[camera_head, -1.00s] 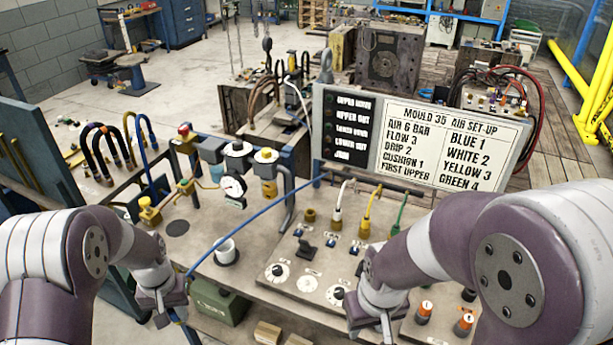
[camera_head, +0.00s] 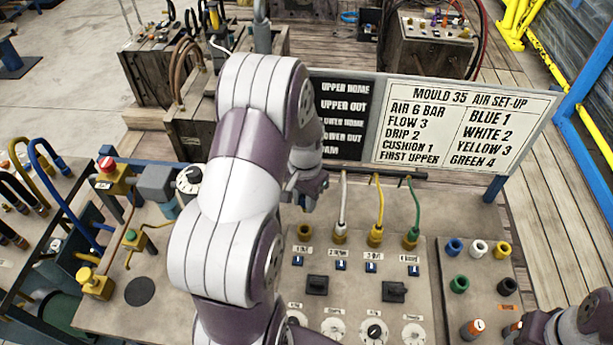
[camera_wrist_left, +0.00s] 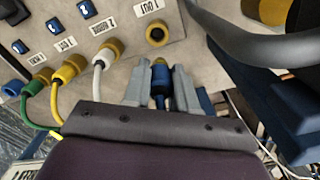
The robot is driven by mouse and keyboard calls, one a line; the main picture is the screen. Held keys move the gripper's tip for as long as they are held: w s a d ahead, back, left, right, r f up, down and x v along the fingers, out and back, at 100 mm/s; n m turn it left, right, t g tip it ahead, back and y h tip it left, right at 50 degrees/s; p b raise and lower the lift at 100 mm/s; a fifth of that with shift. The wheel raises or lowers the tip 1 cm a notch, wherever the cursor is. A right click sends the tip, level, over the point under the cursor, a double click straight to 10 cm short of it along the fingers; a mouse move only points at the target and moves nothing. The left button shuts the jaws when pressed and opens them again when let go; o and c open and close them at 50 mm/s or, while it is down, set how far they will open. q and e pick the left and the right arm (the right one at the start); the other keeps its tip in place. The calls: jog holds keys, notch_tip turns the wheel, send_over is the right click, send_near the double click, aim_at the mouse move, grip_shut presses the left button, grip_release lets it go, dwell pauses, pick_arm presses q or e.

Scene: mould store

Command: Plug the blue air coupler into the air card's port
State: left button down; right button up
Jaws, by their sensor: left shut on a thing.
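My left gripper (camera_head: 308,194) is over the back of the panel (camera_head: 345,275), just above and behind the port at the left end of its row. In the left wrist view its fingers (camera_wrist_left: 160,86) are shut on the blue coupler (camera_wrist_left: 160,82), whose brass-coloured tip points toward the panel. The empty round port 1 (camera_head: 304,231) shows in the left wrist view (camera_wrist_left: 157,35) just beyond the tip, apart from it. White (camera_head: 341,228), yellow (camera_head: 376,232) and green (camera_head: 412,234) hoses sit in the other ports. My right gripper (camera_head: 530,330) is at the lower right edge, its fingers not visible.
The sign (camera_head: 455,125) reads BLUE 1, WHITE 2, YELLOW 3, GREEN 4. Dials and switches cover the panel's front. A block with coloured sockets (camera_head: 479,280) stands right of it. A gauge and valves (camera_head: 120,180) stand left, partly behind my left arm.

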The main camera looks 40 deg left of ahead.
pick_arm(q)
jog(key=shift+s+d, duration=0.15)
jog(key=shift+s, duration=0.1)
jog(key=f+b, duration=0.4)
jog(key=shift+s+d+f, duration=0.1)
jog(key=shift+s+f, duration=0.05)
jog(key=shift+s, duration=0.05)
jog(key=shift+f+b, duration=0.3)
jog(key=shift+s+d, duration=0.1)
jog(key=shift+d, duration=0.1)
pick_arm(e)
jog(key=f, duration=0.3)
jog(key=s+d+f, duration=0.1)
jog(key=shift+f, duration=0.3)
pick_arm(q)
jog(key=shift+a+f, duration=0.1)
pick_arm(e)
jog(key=shift+w, duration=0.1)
pick_arm(q)
jog(key=shift+s, duration=0.2)
pick_arm(e)
jog(key=shift+r, duration=0.15)
pick_arm(q)
jog(key=shift+s, duration=0.1)
pick_arm(e)
jog(key=shift+r, duration=0.15)
